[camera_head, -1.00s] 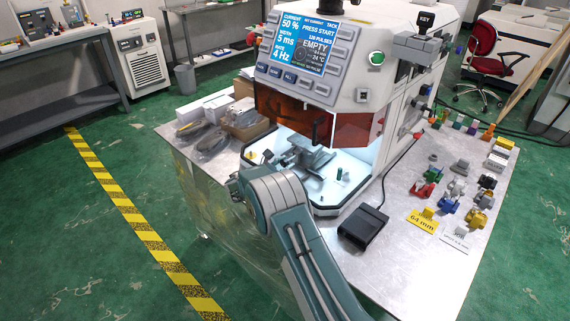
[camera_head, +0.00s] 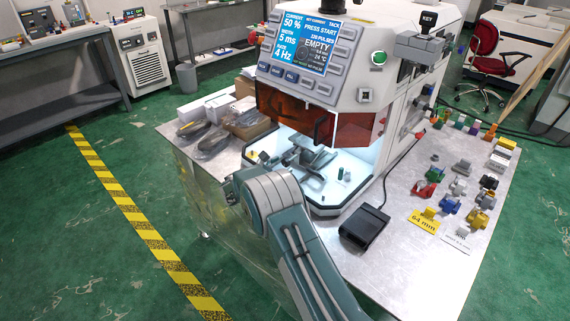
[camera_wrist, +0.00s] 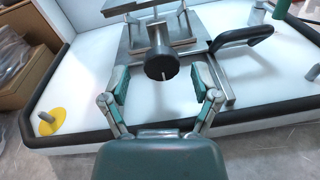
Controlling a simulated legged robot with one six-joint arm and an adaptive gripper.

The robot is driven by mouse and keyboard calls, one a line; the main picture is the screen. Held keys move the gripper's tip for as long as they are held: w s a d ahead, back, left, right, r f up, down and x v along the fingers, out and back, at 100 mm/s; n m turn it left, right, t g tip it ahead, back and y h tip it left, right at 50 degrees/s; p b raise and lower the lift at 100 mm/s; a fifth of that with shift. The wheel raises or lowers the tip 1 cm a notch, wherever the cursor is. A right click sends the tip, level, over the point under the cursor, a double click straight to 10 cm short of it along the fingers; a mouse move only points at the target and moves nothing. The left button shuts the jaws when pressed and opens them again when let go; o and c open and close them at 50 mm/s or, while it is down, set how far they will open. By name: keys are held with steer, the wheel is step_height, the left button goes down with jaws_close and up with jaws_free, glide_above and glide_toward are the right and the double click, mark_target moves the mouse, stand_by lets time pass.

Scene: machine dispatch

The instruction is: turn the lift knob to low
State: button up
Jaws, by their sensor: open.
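The lift knob (camera_wrist: 160,66) is a dark round knob on the grey metal stage (camera_wrist: 180,30) inside the machine. In the wrist view its round face points toward me, with a short pale mark low on it. My gripper (camera_wrist: 161,80) is open, with one teal-padded finger left of the knob and one right of it. Gaps show between both fingers and the knob. No low or high lettering can be read. In the head view the stage (camera_head: 308,155) shows under the raised amber cover, and my arm hides the gripper and the knob.
A black bent handle (camera_wrist: 240,38) stands right of the knob. The tray's black rim (camera_wrist: 250,112) runs along the near side. A yellow disc with a peg (camera_wrist: 48,122) lies at left. A black pedal (camera_head: 363,228) and several coloured parts lie on the table at right.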

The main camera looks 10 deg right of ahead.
steer(key=v, duration=1)
steer(key=shift+a+f, duration=0.1)
steer(key=shift+a, duration=0.05)
steer(key=s+d+r+m+g+y, duration=0.35)
steer(key=s+d+r+m, duration=0.25)
steer(key=s+r, duration=0.2)
steer(key=s+d+r+m+g+y, duration=0.2)
steer(key=s+d+r+m+g, duration=0.25)
steer(key=s+d+r, duration=0.35)
steer(key=s+a+r+m+t+y, duration=0.1)
steer(key=s+m+y, duration=0.3)
steer(key=s, duration=0.9)
steer(key=s+a+r+m+t+y, duration=0.2)
steer(key=s+m, duration=0.6)
steer(key=s, duration=0.4)
steer(key=r+t+y, duration=0.1)
steer(key=r+y, duration=0.1)
steer(key=y, duration=0.1)
steer(key=shift+s+a, duration=0.3)
steer(key=shift+s, duration=0.05)
steer(key=shift+m, duration=0.25)
